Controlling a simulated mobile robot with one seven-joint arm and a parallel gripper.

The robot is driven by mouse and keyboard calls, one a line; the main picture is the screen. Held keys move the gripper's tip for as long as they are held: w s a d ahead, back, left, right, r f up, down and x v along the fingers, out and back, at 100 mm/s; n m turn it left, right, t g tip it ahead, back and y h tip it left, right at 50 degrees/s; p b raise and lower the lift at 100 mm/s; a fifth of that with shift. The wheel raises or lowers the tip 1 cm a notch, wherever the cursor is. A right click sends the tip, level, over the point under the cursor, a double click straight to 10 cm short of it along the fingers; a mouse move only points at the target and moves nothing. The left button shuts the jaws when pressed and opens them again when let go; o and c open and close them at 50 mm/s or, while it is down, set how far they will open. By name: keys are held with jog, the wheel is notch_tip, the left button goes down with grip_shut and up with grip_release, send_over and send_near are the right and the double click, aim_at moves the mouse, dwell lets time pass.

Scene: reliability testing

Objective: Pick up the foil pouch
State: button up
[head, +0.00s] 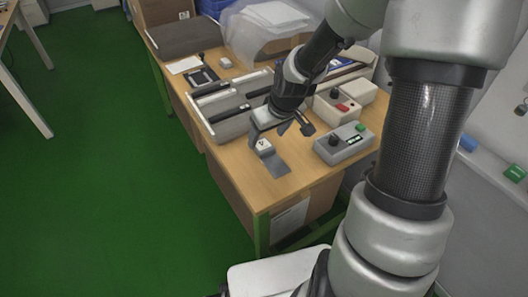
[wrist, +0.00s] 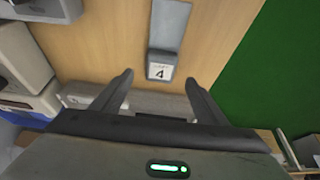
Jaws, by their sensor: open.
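A flat grey piece, which looks like the foil pouch (head: 274,164), lies on the wooden table near its front edge. It also shows at the top centre of the wrist view (wrist: 170,22). A small white block or label marked with a "4" (wrist: 160,71) is at its near end; I cannot tell whether it is part of the pouch. My gripper (wrist: 159,77) is open and empty, with its fingers apart on either side of the label in the picture. In the head view, my gripper (head: 295,128) is above the table, just behind and right of the pouch.
A grey control box (head: 344,143) with knob and green button stands right of the pouch. A beige box with a red button (head: 337,106) is behind it. A grey divided tray (head: 232,107) lies behind left. Bare tabletop surrounds the pouch; the table's left edge is close.

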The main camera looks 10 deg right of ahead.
aim_at(262, 144)
jog(key=b+x, duration=0.2)
jog(key=x, duration=0.3)
jog(key=shift+f, duration=0.1)
jog(key=shift+c, duration=0.2)
jog(key=c, duration=1.2)
